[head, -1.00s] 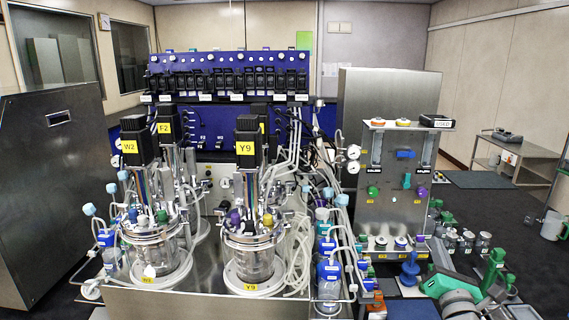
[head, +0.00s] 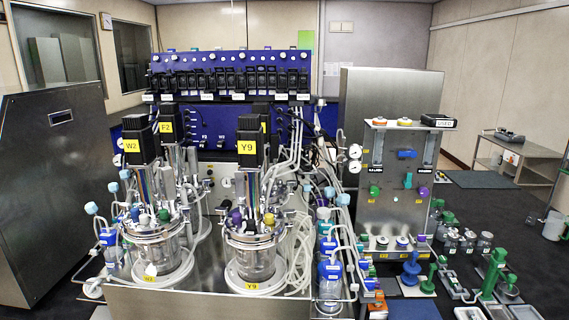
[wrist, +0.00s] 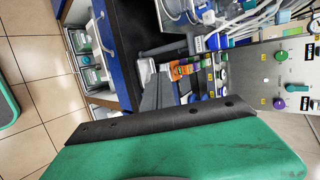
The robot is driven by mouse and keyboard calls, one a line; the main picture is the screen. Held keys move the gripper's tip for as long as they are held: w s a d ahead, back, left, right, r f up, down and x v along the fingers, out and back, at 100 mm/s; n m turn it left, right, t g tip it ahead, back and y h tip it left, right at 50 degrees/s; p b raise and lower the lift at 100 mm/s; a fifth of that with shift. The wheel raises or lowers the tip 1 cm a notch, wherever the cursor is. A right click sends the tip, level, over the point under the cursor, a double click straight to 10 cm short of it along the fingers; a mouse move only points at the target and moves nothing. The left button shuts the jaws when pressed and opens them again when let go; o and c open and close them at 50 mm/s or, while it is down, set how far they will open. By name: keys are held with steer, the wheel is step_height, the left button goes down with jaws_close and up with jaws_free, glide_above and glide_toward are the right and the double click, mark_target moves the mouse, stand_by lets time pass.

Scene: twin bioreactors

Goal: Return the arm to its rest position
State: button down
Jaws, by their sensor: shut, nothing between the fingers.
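My gripper (wrist: 157,88) shows in the wrist view beyond a green housing with a black edge strip, which is part of my arm. Its grey fingers are together with nothing visible between them. It points toward the bench area beside the steel panel and appears apart from everything. My arm and gripper are out of the head view.
Two glass bioreactors, W2 (head: 160,245) and Y9 (head: 252,258), stand on the steel bench. A steel valve panel (head: 388,210) stands to their right. Several jars (head: 467,240) and a green stand (head: 492,272) are at the lower right. Open floor lies beyond.

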steer(key=s+f+n+g, duration=0.5)
steer(key=s+n, duration=0.1)
steer(key=s, duration=0.3)
steer(key=s+r+n+g+h, duration=0.2)
steer(key=s+n+g, duration=0.3)
steer(key=s, duration=0.5)
steer(key=w+a+r+n+t+b, duration=0.1)
steer(key=w+a+r+n+t, duration=0.3)
steer(key=a+r, duration=0.8)
steer(key=shift+w+a+r+n+h, duration=0.25)
steer(key=shift+w+a+n+h, duration=0.25)
steer(key=shift+w+n, duration=0.4)
